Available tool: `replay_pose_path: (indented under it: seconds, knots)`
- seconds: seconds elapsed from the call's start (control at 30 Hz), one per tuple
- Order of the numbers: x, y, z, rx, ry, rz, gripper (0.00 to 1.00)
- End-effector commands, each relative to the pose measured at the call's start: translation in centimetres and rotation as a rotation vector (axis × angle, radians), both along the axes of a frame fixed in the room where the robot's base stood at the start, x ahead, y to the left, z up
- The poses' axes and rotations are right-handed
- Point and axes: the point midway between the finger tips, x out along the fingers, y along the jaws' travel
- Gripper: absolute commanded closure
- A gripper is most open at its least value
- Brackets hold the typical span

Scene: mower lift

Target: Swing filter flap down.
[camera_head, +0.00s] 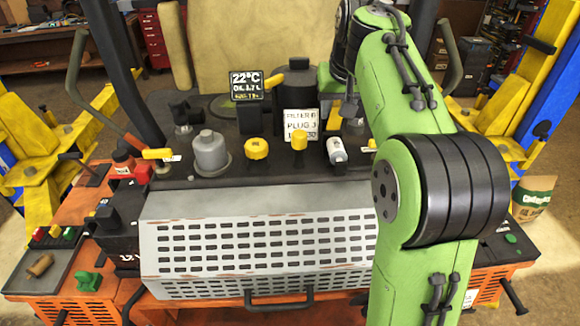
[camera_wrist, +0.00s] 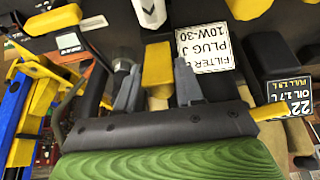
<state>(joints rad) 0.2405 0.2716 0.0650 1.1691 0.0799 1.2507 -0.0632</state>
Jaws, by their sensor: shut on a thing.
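My gripper (camera_head: 346,108) is at the back of the dark deck, partly hidden behind my green arm. In the wrist view its two grey fingers (camera_wrist: 158,88) stand on either side of a yellow block-like tab (camera_wrist: 157,64) and hold it. A bit of yellow shows beside the fingers in the head view (camera_head: 329,109). The tab is next to the white filter label (camera_head: 301,124), which also shows upside down in the wrist view (camera_wrist: 206,52). The flap's full outline and its tilt cannot be told, as the fingers and arm cover much of it.
Yellow caps (camera_head: 256,149), a grey canister (camera_head: 210,153) and a white bottle-like part (camera_head: 338,152) line the deck. A slotted metal cover (camera_head: 260,245) slopes in front. Yellow lift posts flank both sides.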

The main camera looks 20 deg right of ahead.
Motion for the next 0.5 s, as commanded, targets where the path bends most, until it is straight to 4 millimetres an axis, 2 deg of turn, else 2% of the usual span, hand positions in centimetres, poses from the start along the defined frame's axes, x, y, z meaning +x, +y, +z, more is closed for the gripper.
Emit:
replay_pose_path:
  seconds: [0.2, 0.5]
  knots:
    - [-1.8, 0.3, -0.7, 0.0, -0.001, -0.001, 0.74]
    - [-3.0, 0.6, -1.1, 0.0, -0.002, 0.0, 0.74]
